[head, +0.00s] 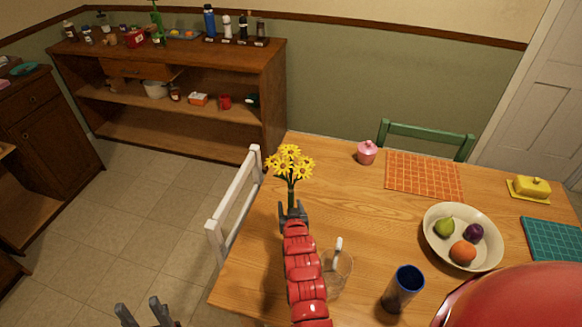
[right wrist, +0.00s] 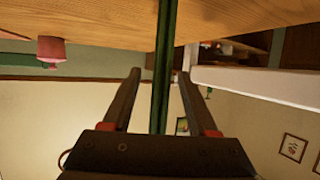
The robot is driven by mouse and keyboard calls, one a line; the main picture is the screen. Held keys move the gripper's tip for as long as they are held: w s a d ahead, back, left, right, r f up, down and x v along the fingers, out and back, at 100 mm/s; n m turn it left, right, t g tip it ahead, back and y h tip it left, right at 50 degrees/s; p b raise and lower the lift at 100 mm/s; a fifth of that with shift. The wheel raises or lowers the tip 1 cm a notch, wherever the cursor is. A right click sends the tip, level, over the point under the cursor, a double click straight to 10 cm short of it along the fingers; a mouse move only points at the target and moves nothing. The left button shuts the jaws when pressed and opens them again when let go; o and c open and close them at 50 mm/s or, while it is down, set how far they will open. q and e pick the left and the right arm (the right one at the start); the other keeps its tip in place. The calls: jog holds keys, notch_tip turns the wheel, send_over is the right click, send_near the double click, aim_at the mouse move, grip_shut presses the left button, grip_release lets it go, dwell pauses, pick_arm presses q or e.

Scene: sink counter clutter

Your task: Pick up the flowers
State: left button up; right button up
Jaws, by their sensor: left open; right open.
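The yellow flowers (head: 289,163) show in the head view near the table's left edge, blooms up on green stems. My right gripper (head: 293,209) is low at the stems, with its red arm reaching in from the front. In the right wrist view the green stem (right wrist: 164,65) runs between the two fingers of the open right gripper (right wrist: 158,75), with a gap on each side. The arm and gripper hide the lower stems and whatever supports them. My left gripper (head: 141,308) is open and empty at the bottom left, over the floor.
On the wooden table (head: 330,200), a clear glass mug (head: 338,272) stands right beside my right arm. A blue cup (head: 403,288), a fruit bowl (head: 430,248), an orange placemat (head: 424,175) and a pink jar (head: 367,153) are further right. A white chair (head: 232,205) stands at the left edge.

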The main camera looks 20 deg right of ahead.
grip_shut()
jog(key=shift+r, duration=0.15)
